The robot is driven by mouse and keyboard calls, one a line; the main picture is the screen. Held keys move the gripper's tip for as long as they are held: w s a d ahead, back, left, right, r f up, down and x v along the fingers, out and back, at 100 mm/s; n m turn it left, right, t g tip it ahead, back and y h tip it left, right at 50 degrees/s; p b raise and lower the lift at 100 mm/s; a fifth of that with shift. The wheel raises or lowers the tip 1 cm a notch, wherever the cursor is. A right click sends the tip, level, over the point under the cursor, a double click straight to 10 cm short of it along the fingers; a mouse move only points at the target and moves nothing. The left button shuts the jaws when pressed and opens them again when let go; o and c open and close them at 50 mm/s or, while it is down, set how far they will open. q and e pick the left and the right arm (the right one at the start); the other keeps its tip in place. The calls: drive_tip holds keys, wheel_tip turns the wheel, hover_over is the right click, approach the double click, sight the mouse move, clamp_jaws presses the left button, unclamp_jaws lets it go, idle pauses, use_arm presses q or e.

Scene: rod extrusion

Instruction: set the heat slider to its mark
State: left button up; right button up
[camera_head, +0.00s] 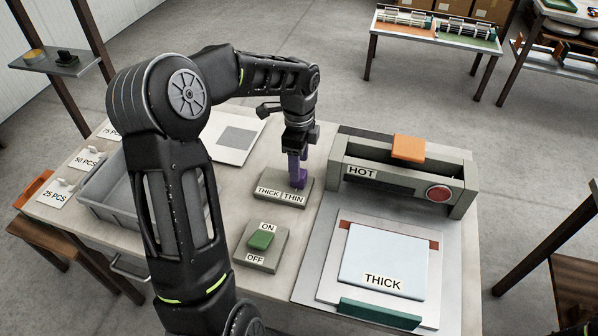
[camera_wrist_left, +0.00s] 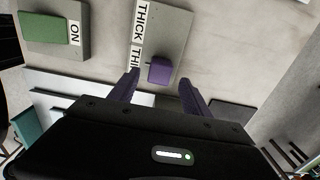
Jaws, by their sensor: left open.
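The heat slider is a grey block (camera_head: 268,187) with THICK and THIN labels on its front, and it also shows in the left wrist view (camera_wrist_left: 172,38). Its purple knob (camera_wrist_left: 159,70) stands by the THIN label. In the head view the knob is hard to tell from my purple fingers. My left gripper (camera_head: 298,170) is open and points down over the THIN end. In the left wrist view its fingertips (camera_wrist_left: 158,84) show apart, with the knob seen between them. I cannot tell whether they touch it. My right gripper is not in view.
A green ON/OFF switch (camera_head: 261,240) sits in front of the slider. To the right stand a machine frame labelled HOT (camera_head: 361,171) with a red button (camera_head: 438,193), and a pale plate labelled THICK (camera_head: 385,262). A grey bin (camera_head: 112,215) lies left, partly behind my arm.

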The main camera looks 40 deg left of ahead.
use_arm(q)
drive_tip(key=shift+f, duration=2.2)
drive_tip(key=shift+c, duration=0.5)
clamp_jaws()
